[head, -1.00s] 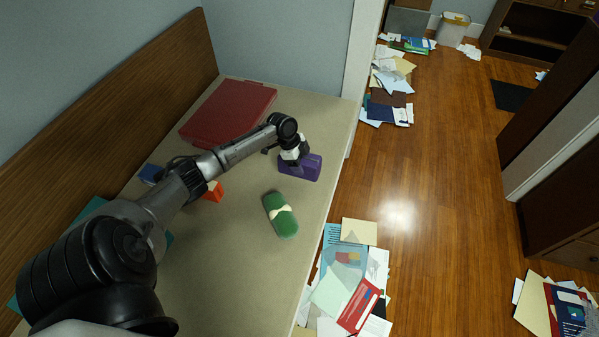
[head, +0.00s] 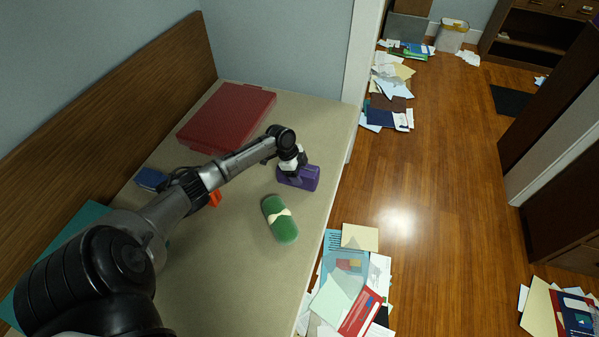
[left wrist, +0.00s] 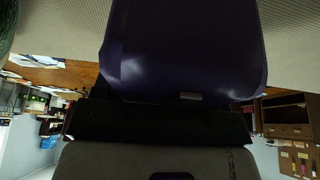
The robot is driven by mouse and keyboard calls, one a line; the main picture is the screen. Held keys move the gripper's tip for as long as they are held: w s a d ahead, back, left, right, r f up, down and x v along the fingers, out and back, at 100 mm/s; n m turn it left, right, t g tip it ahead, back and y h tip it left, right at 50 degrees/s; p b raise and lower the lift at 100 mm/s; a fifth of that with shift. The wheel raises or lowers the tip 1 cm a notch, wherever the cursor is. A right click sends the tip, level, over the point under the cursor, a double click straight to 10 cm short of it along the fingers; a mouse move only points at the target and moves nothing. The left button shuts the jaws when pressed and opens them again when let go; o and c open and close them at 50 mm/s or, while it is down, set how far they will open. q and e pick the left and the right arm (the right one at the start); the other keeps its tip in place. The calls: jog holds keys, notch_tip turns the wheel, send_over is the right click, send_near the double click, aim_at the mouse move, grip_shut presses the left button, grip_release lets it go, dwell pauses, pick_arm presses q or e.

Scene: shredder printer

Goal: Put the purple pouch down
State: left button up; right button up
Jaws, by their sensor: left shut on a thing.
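The purple pouch (head: 303,178) is at the right side of the beige tabletop (head: 215,270) in the head view. My left gripper (head: 292,170) is shut on it from above and left. In the left wrist view the purple pouch (left wrist: 185,50) fills the upper middle, close against the dark gripper (left wrist: 160,115). The beige surface shows behind it there. I cannot tell whether the pouch touches the tabletop. My right gripper is in neither view.
A green rolled item with a pale band (head: 279,218) lies just in front of the pouch. A red case (head: 228,117) lies at the back. An orange item (head: 215,199) and a blue item (head: 150,178) are partly behind my arm. Papers (head: 350,290) litter the floor beyond the right edge.

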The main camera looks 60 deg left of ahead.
pick_arm(q)
jog(key=o, duration=1)
jog(key=p+v, duration=0.5)
jog(key=v, duration=0.5)
jog(key=shift+s+r, duration=0.1)
jog(key=shift+r, duration=0.3)
jog(key=shift+v, duration=0.8)
jog(key=shift+f, duration=0.1)
